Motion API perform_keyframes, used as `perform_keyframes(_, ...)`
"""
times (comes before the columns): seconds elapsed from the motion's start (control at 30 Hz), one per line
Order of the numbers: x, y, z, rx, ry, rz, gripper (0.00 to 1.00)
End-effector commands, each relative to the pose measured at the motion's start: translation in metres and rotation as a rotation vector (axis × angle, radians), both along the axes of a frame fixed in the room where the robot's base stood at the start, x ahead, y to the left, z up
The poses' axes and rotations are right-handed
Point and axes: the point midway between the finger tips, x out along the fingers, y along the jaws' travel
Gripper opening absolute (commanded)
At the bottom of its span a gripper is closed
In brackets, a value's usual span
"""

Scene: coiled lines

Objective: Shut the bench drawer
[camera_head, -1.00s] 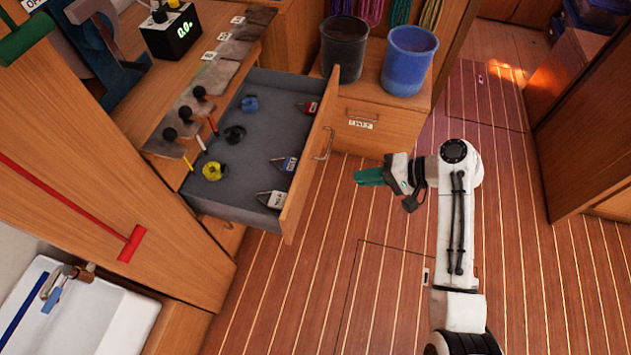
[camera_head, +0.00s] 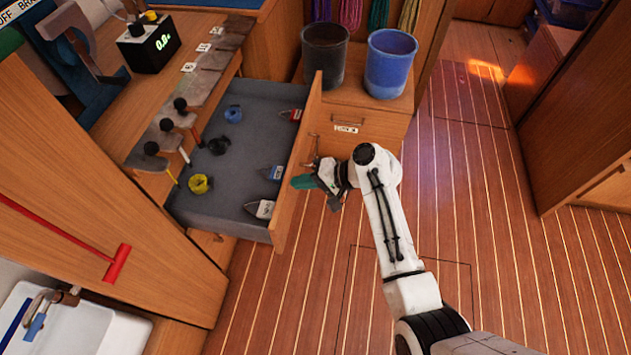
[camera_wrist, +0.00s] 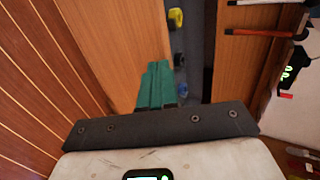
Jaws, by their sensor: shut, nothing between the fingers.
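The bench drawer (camera_head: 240,185) is pulled out from the wooden bench, with its grey inside showing. Its wooden front (camera_head: 297,160) faces right, and the drawer front also shows in the wrist view (camera_wrist: 120,40). My gripper (camera_head: 302,182) has green fingers, shut and empty, close to the outer face of the drawer front and just below its handle (camera_head: 312,150). In the wrist view the fingers (camera_wrist: 155,85) overlap the drawer front; I cannot tell whether they touch it. Inside the drawer lie a yellow coil (camera_head: 200,184), a black coil (camera_head: 219,146), a blue coil (camera_head: 233,114) and several shackle-like pieces along the front.
A black bucket (camera_head: 325,55) and a blue bucket (camera_head: 390,63) stand on a cabinet behind the drawer. Several knobbed tools (camera_head: 181,105) hang at the bench edge over the drawer. A sink (camera_head: 60,325) is at lower left. The plank floor on the right is clear.

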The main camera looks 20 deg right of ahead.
Motion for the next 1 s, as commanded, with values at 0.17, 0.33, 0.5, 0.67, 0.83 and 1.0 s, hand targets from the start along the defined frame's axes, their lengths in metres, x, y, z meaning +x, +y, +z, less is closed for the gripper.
perform_keyframes(0.17, 0.002, 0.003, 0.000, -0.001, 0.001, 0.000, 0.00)
perform_keyframes(0.33, 0.002, 0.003, 0.000, -0.001, 0.001, 0.000, 0.00)
perform_keyframes(0.5, 0.003, 0.005, 0.000, -0.001, 0.001, 0.000, 0.00)
perform_keyframes(0.67, 0.010, 0.016, -0.001, -0.001, 0.001, 0.002, 0.00)
perform_keyframes(0.83, 0.027, 0.042, -0.002, 0.001, -0.001, 0.004, 0.00)
perform_keyframes(1.0, 0.051, 0.080, -0.003, 0.000, -0.001, 0.004, 0.00)
